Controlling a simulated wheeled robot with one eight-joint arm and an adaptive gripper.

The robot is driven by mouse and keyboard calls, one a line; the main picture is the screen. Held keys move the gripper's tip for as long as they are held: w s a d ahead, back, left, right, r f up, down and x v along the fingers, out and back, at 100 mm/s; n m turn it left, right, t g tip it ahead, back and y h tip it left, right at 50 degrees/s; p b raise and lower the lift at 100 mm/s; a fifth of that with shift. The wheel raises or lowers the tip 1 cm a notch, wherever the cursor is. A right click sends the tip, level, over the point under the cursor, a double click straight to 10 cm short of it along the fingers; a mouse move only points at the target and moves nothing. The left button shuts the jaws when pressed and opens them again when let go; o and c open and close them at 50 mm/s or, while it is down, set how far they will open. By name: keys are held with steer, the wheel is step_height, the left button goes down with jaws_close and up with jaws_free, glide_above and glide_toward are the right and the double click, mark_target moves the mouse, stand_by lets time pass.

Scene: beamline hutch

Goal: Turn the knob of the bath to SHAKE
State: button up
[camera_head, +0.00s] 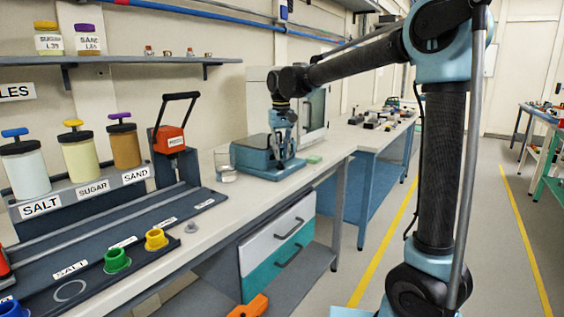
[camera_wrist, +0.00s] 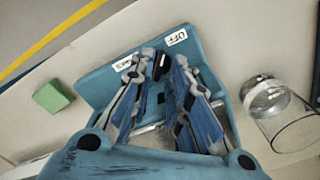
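The bath (camera_head: 258,160) is a blue box on the bench; its blue top also shows in the wrist view (camera_wrist: 98,84). A white OFF label (camera_wrist: 176,37) lies on its panel. A second label (camera_wrist: 123,63) is partly hidden by a finger, and I cannot read it. The dark knob (camera_wrist: 161,65) sits between my fingertips, close to the left one; I cannot tell whether they touch. My gripper (camera_wrist: 164,62) points down over the bath with its fingers apart. In the head view my gripper (camera_head: 284,152) hides part of the bath, and the knob cannot be made out.
A glass beaker (camera_wrist: 296,128) stands beside the bath, also visible in the head view (camera_head: 225,168). A green block (camera_wrist: 52,96) lies on the other side. A cabinet (camera_head: 318,110) stands behind. A rack with salt, sugar and sand jars (camera_head: 78,162) is at left.

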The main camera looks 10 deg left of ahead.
mark_target(281, 162)
steer(key=shift+f, duration=1.65)
jaws_close()
